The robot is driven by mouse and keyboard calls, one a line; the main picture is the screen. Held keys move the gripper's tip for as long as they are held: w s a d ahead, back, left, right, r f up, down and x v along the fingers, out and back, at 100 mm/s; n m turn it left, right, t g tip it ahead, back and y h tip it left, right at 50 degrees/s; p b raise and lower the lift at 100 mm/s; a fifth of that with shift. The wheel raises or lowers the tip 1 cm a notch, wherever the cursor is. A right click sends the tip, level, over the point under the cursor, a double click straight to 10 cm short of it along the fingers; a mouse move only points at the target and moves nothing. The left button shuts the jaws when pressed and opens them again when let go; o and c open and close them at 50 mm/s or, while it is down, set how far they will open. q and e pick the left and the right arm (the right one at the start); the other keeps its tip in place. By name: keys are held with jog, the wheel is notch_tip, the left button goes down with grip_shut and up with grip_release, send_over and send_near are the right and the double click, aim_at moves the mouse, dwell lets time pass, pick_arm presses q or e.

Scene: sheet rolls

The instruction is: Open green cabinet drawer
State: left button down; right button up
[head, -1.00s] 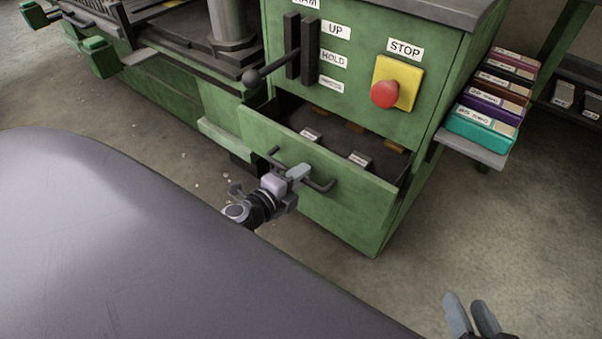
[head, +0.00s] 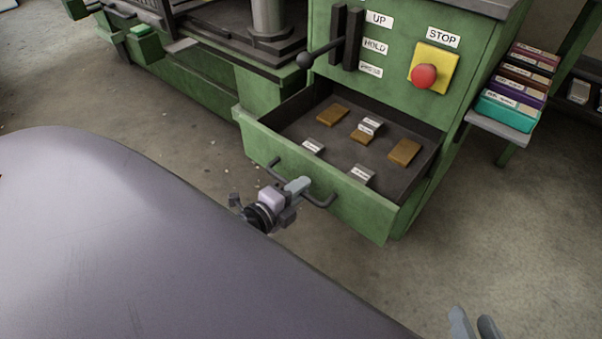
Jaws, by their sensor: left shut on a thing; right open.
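The green cabinet (head: 388,55) stands at the upper right of the head view. Its drawer (head: 345,208) is pulled out, so its dark interior shows. Several brown blocks and small white-labelled pieces lie inside. A dark bar handle (head: 321,201) runs across the drawer front. My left gripper (head: 298,187) is shut on the handle near its middle; its fingers partly hide the bar. My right gripper (head: 474,325) is at the bottom right edge, with its two fingers apart and empty, away from the cabinet.
A red stop button (head: 424,76) on a yellow plate and a black lever (head: 322,52) are on the cabinet face above the drawer. A side shelf (head: 499,126) holds several coloured boxes (head: 508,109) at the right. Bare concrete floor (head: 470,220) lies right of the drawer.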

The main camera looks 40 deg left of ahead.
pick_arm(q)
jog(key=shift+s, duration=0.3)
jog(key=c, duration=1.2)
grip_release()
jog(key=shift+p+v, duration=0.3)
jog(key=shift+v, duration=3.35)
